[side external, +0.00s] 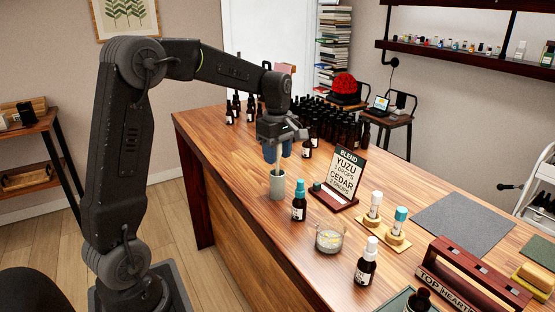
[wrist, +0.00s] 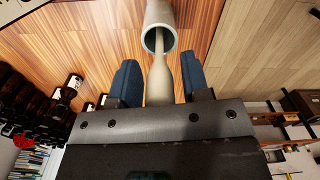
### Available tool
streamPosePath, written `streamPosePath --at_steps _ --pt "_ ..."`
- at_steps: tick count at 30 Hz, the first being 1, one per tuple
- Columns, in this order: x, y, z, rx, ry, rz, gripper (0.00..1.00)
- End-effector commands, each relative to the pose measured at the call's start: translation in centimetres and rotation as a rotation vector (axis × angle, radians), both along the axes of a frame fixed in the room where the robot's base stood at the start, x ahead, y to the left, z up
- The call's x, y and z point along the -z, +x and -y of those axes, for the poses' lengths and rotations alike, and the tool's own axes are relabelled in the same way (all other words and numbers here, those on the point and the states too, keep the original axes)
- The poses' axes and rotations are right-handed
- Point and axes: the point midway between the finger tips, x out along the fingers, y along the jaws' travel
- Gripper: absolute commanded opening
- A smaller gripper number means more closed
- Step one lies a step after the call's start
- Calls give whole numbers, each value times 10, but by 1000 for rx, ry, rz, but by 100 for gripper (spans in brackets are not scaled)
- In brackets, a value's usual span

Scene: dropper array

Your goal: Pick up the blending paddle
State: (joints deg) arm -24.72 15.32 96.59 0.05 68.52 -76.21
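The blending paddle (wrist: 160,82) is pale and stands in a grey-green cup (side external: 277,186) near the table's left edge. In the wrist view its broad upper part lies between my fingers, and its thinner stem runs into the mouth of the cup (wrist: 160,37). My gripper (side external: 278,152) points down above the cup. In the wrist view my gripper (wrist: 159,64) has its two blue fingers apart on either side of the paddle, with a gap visible on both sides. The paddle's lower end is hidden inside the cup.
A teal-capped dropper bottle (side external: 299,203) stands close right of the cup. A blend sign (side external: 342,178), a glass dish (side external: 329,240) and a white-capped bottle (side external: 366,264) are farther right. Many dark bottles (side external: 335,125) crowd the table behind the gripper.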

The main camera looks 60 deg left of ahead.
Motion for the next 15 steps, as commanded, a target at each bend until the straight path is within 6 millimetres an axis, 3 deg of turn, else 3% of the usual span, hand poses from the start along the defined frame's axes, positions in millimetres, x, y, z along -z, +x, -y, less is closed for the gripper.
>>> streamPosePath --at_steps 2,12,15 --pt "0 0 0 0 0 0 35" --pt "0 0 0 0 0 0 2" --pt "0 0 0 0 0 0 0"
